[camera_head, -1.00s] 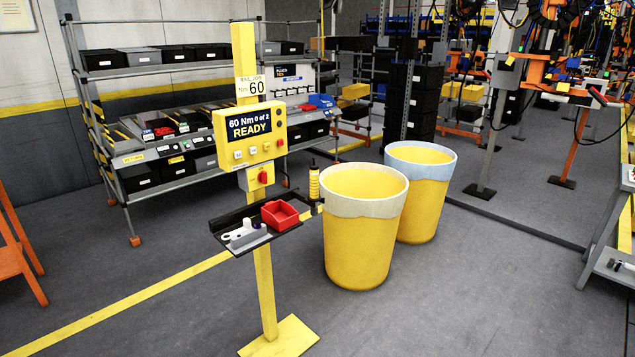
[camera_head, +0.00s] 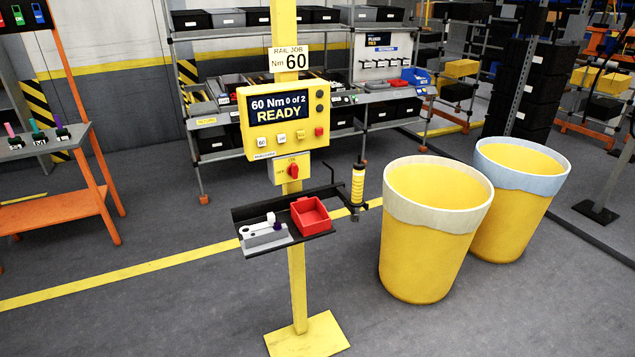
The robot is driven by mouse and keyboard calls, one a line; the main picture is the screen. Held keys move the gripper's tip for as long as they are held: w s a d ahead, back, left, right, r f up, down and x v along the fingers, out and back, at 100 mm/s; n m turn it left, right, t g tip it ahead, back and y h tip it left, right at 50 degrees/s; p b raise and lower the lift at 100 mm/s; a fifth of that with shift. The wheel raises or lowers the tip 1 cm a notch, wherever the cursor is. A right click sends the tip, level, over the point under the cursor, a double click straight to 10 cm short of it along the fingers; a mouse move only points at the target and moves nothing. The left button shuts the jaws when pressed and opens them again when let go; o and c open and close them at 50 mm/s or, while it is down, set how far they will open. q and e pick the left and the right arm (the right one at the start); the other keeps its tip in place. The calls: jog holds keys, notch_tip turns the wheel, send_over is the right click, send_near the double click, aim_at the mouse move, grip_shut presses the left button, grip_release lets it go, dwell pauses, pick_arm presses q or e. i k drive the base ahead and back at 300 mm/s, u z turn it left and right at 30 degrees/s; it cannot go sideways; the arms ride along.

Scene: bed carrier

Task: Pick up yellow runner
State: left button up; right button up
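A yellow and black upright tool (camera_head: 358,186), which looks like the yellow runner, stands at the right end of the black tray (camera_head: 262,204) on the yellow post (camera_head: 297,290). A dark thin rod rises beside it, and its lower end meets a dark bracket. I cannot tell how it is held there. A control box (camera_head: 284,115) above the tray reads "60 Nm 0 of 2 READY". Neither of my grippers shows in the head view.
The tray holds a red bin (camera_head: 310,216) and a grey block (camera_head: 265,238). Two yellow bins, one with a white rim (camera_head: 430,255) and one with a blue rim (camera_head: 510,225), stand right. An orange stand (camera_head: 65,212) is left. Front floor is clear.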

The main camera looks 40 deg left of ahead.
aim_at(356, 201)
jog(key=u, duration=1.1)
jog(key=i, duration=0.95)
jog(key=u, duration=0.95)
